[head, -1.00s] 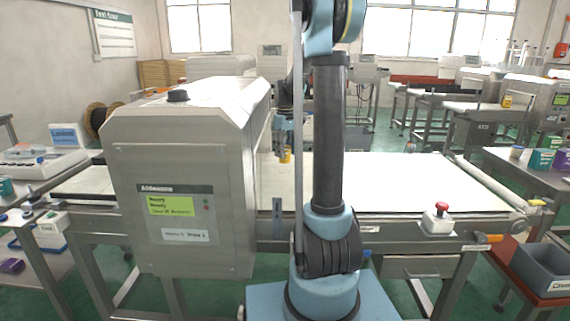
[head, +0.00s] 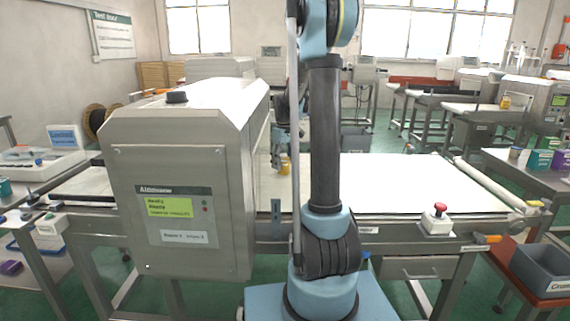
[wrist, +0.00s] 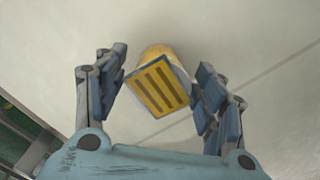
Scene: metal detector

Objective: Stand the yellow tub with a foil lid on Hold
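A small yellow tub (head: 284,164) is on the white belt (head: 400,185), just right of the detector housing. In the wrist view the yellow tub (wrist: 155,52) lies between my fingers, with a yellow square face with dark stripes at its near side. I cannot make out the foil lid. My gripper (wrist: 163,88) has its fingers spread on both sides of the tub, with narrow gaps visible. In the head view my gripper (head: 279,150) is small and partly hidden beside my arm. I cannot read any place marked Hold.
The grey detector housing (head: 185,185) with a lit screen stands left of my arm. A red stop button (head: 438,210) sits on the front rail. A grey bin (head: 545,268) is at the lower right. The belt right of my arm is clear.

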